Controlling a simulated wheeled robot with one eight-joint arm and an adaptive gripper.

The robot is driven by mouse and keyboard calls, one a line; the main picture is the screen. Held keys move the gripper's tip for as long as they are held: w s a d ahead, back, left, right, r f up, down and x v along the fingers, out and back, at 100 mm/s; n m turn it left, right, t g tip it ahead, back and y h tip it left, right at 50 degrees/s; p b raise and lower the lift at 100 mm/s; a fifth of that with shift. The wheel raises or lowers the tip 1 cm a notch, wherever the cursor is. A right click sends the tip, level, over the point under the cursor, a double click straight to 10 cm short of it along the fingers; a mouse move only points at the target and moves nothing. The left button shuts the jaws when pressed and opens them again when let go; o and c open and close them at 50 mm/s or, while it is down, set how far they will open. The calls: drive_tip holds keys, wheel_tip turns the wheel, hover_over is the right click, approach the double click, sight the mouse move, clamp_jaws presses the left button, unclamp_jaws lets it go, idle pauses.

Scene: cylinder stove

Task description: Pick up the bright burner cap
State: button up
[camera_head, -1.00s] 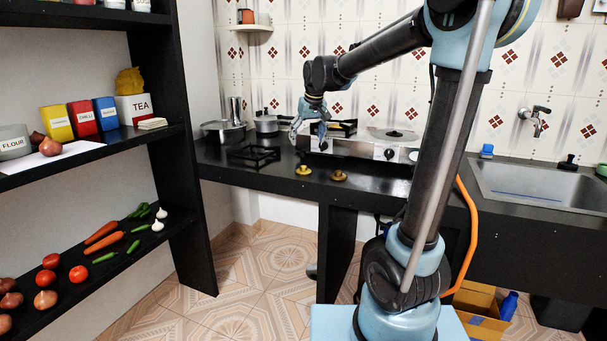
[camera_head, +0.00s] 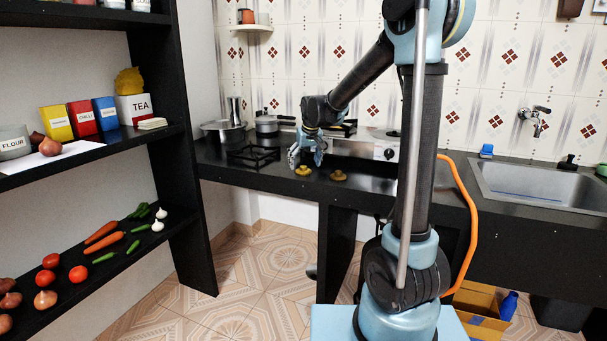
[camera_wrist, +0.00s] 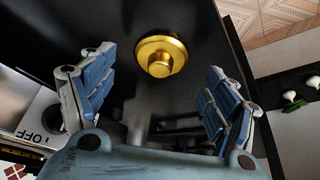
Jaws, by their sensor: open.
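The bright burner cap (camera_head: 303,170) is a shiny yellow-gold disc with a raised round middle, lying on the black counter. It shows whole in the wrist view (camera_wrist: 162,57), at the upper middle. A duller brownish cap (camera_head: 338,175) lies just to its right in the head view. My gripper (camera_head: 306,159) is low over the counter, close to the bright cap. In the wrist view my gripper (camera_wrist: 159,76) is open, with one blue finger on each side and nothing between its pads. The cap appears beyond the fingertips, roughly centred between them; the remaining height is hard to tell.
A black pan support (camera_head: 253,156) lies left of my gripper. The stove (camera_head: 365,147) stands behind it, with pots (camera_head: 266,124) at the back left. The sink (camera_head: 540,185) is far right. The counter's front edge is close to the caps.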

drive_tip(key=shift+x, duration=1.2)
drive_tip(key=c, duration=1.4)
drive_tip(key=shift+o, duration=0.2)
